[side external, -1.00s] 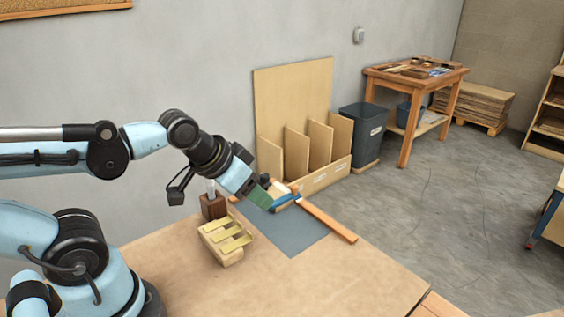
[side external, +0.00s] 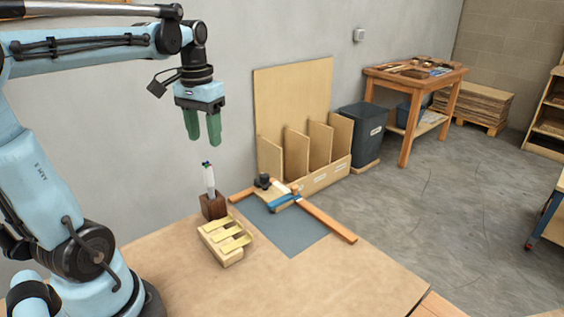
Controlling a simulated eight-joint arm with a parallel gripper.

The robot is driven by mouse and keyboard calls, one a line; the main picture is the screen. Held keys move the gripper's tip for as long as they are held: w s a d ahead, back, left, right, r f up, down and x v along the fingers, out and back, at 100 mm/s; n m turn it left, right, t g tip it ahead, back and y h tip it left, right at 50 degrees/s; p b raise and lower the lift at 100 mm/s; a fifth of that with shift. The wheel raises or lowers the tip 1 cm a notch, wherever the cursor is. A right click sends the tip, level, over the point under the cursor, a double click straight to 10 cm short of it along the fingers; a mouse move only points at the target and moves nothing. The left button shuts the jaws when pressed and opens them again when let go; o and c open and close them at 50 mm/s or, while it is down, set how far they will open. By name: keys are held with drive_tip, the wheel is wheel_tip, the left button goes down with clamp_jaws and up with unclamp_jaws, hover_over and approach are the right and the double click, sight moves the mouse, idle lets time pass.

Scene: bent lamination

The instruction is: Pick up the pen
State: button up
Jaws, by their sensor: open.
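A white pen (side external: 209,179) with a dark, coloured tip stands nearly upright in a small dark brown wooden block holder (side external: 213,206) on the workbench. Its lower end is hidden inside the holder. My gripper (side external: 203,141) hangs above the pen with its two green fingers pointing down. The fingers are apart, with nothing between them, and a clear gap separates them from the pen's top.
A pale wooden form with strips (side external: 226,240) sits just in front of the holder. A grey mat (side external: 287,232) carries a clamp with a blue part (side external: 284,201) and wooden bars. The bench's front right (side external: 345,278) is clear. A wooden divider rack (side external: 300,160) stands behind.

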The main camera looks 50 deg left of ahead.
sight(210, 186)
drive_tip(key=shift+a+f, duration=0.2)
drive_tip(key=shift+s+d+f, duration=0.1)
drive_tip(key=shift+s+f, duration=0.05)
drive_tip(key=shift+f, duration=2.75)
drive_tip(key=shift+s+f, duration=0.1)
drive_tip(key=shift+f, duration=2.8)
drive_tip(key=c, duration=0.9)
